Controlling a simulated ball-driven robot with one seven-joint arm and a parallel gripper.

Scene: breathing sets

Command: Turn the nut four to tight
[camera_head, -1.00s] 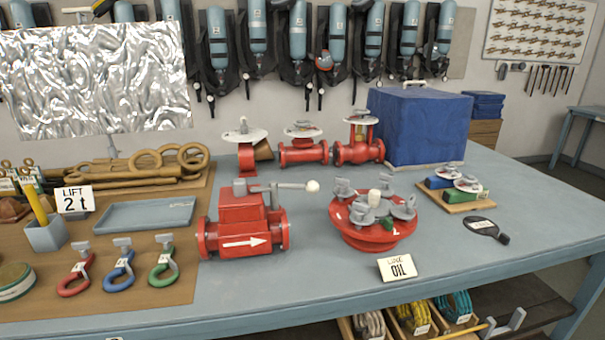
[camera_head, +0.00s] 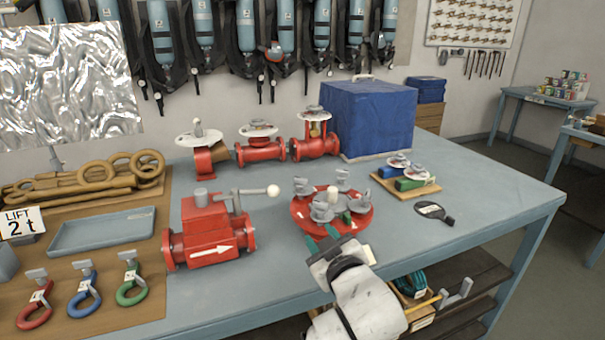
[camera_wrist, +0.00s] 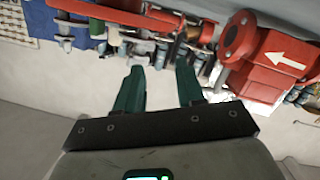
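A round red flange (camera_head: 298,215) lies on the bench with several grey wing nuts (camera_head: 342,178) around its rim and a pale knob (camera_head: 333,192) at its centre. I cannot read any numbers, so I cannot tell which nut is four. My gripper (camera_head: 321,237) is at the flange's near side, its green fingers close to the near rim; contact is unclear. In the wrist view the fingers (camera_wrist: 160,68) stand apart with nothing between them. There, a red edge with grey parts, likely the flange (camera_wrist: 115,15), shows beyond the fingertips.
A red valve body (camera_head: 208,235) with a white arrow and lever stands left of the flange. Red valves (camera_head: 261,146) and a blue covered box (camera_head: 375,118) stand behind. A small board (camera_head: 405,187) and a black paddle-shaped tag (camera_head: 434,212) lie to the right. Bare bench lies between.

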